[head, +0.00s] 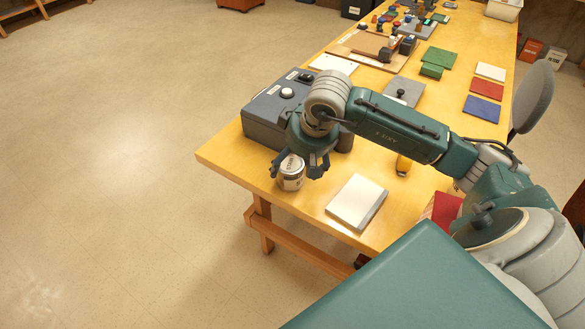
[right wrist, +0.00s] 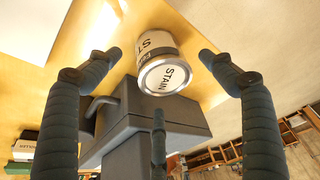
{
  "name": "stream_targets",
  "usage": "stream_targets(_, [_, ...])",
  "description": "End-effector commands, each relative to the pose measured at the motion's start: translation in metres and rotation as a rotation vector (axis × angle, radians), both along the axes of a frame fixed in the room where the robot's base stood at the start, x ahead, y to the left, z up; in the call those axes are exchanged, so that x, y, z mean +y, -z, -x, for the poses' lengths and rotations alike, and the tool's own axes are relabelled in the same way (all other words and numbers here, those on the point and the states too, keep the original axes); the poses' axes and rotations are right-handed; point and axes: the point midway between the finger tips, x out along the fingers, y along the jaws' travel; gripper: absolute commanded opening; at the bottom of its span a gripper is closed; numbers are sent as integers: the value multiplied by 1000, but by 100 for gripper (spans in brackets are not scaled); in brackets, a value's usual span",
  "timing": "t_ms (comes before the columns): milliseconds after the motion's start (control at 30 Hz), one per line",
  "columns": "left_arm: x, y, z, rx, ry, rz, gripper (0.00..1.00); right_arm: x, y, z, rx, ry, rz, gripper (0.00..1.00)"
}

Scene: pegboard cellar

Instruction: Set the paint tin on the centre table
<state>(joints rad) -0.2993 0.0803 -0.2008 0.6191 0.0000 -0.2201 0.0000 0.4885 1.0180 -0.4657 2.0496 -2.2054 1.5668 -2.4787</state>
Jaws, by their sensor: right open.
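The paint tin (head: 291,174) is a small pale can with a dark-lettered "STAIN" label. It stands near the front edge of the long yellow wooden table (head: 232,157). My right gripper (head: 299,168) is open, with its fingers spread about the tin. In the right wrist view the tin (right wrist: 160,68) shows between the spread fingertips, with a visible gap to the fingers on both sides. The gripper holds nothing. My left gripper is not in view.
A dark grey case (head: 265,125) sits just behind the tin and gripper. A white-topped block (head: 356,201) lies to the right. Boards, coloured pads and small items fill the far tabletop. A grey chair (head: 533,97) stands at the right. Open floor (head: 110,180) lies left.

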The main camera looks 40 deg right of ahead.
Motion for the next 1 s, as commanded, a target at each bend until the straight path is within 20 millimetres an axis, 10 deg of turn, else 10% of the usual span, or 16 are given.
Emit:
stream_targets(400, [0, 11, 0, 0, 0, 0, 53, 0, -69, 26, -4, 0, 1, 81])
stream_targets(1000, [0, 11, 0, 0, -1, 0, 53, 0, -75, 29, 0, 1, 0, 81])
